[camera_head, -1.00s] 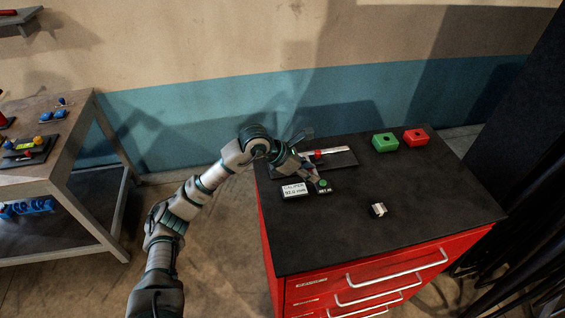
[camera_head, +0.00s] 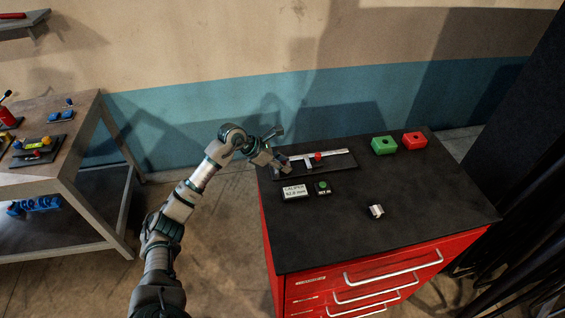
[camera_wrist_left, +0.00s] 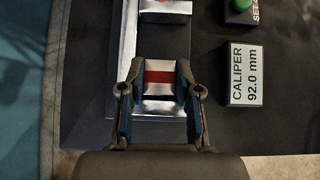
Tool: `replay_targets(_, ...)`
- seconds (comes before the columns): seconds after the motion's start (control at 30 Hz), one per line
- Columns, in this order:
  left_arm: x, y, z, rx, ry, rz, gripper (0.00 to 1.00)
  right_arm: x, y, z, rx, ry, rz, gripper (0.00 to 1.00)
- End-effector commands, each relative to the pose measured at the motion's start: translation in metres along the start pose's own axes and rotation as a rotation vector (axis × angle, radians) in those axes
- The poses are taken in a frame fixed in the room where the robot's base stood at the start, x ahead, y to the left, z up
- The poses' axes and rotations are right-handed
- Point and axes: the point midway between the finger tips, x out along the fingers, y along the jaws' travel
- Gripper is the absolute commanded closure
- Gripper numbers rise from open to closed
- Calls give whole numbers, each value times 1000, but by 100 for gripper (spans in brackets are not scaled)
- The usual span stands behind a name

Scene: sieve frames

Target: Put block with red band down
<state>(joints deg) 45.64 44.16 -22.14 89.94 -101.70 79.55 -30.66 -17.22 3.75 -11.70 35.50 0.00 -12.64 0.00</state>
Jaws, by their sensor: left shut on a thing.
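My left gripper (camera_head: 284,164) is over the left end of the caliper (camera_head: 330,154) on the black-topped cabinet. In the left wrist view the gripper (camera_wrist_left: 159,78) is shut on a silver block with a red band (camera_wrist_left: 158,71), one finger on each side. The silver caliper (camera_wrist_left: 127,50) lies below and beside the block. I cannot tell whether block and caliper touch. In the head view the held block is too small to make out. My right gripper is not in view.
A caliper readout (camera_head: 294,191) and a green-button box (camera_head: 322,187) sit in front of the caliper. A small silver block (camera_head: 375,211) lies on the open cabinet top (camera_head: 400,235). Green (camera_head: 384,145) and red (camera_head: 414,140) boxes stand at the back. A grey table (camera_head: 80,150) is left.

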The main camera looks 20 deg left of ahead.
Motion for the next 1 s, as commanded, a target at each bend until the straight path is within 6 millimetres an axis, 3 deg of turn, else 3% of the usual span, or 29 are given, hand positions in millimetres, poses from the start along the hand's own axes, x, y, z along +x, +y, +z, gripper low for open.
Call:
replay_targets(0.03, 1, -1, 0, 1, 1, -1, 65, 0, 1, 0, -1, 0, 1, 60)
replay_targets(0.13, 1, -1, 0, 0, 1, -2, 42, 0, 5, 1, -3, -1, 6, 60)
replay_targets(0.57, -5, 2, -2, 0, -1, -1, 42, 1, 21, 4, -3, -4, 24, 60)
replay_targets(0.67, -17, 2, -3, -1, -1, 1, 42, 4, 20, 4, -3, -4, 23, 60)
replay_targets(1.0, -90, 1, -2, 0, 0, 2, 42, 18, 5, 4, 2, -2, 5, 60)
